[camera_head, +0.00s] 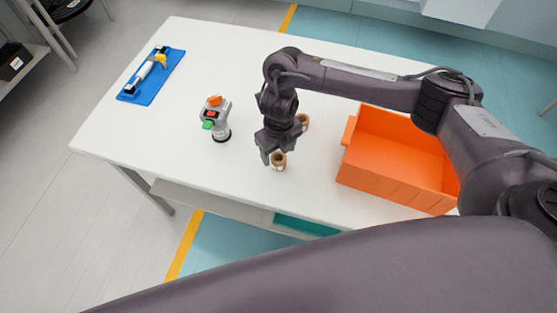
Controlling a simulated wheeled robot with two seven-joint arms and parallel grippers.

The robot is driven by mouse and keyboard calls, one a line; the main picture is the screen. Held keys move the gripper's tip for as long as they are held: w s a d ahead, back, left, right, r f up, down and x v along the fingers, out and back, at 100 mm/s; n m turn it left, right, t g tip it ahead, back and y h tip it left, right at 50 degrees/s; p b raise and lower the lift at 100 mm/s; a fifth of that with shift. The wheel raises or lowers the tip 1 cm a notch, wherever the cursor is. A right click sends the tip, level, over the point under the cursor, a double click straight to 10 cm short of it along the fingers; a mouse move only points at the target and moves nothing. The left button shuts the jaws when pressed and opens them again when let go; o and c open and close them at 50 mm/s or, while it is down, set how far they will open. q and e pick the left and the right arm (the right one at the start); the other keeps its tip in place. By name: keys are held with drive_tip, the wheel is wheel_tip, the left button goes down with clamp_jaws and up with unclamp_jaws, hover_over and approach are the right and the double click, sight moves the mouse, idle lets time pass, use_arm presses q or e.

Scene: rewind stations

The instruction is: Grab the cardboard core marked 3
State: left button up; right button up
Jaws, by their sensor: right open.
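Two small brown cardboard cores stand on the white table (130,135). The nearer core (279,164) stands upright right by the fingertips of my right gripper (268,157). The farther core (303,122) stands just right of the gripper's wrist and is partly covered by it. No number can be read on either core, so I cannot tell which one is marked 3. My right gripper reaches down from above and is open, with its fingers beside or over the nearer core; the exact contact is hidden. My left gripper is not in view.
An orange bin (395,190), open at the top, stands right of the cores. A grey device with orange and green parts (215,118) stands to the left. A blue board with a white roller (152,76) lies at the far left. The table's front left is clear.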

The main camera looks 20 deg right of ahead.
sight(279, 157)
drive_tip(key=shift+s+f, duration=0.1)
drive_tip(key=shift+f, duration=1.65)
drive_tip(key=c, duration=1.1)
drive_tip(key=shift+o, duration=0.2)
drive_tip(key=shift+r, duration=0.1)
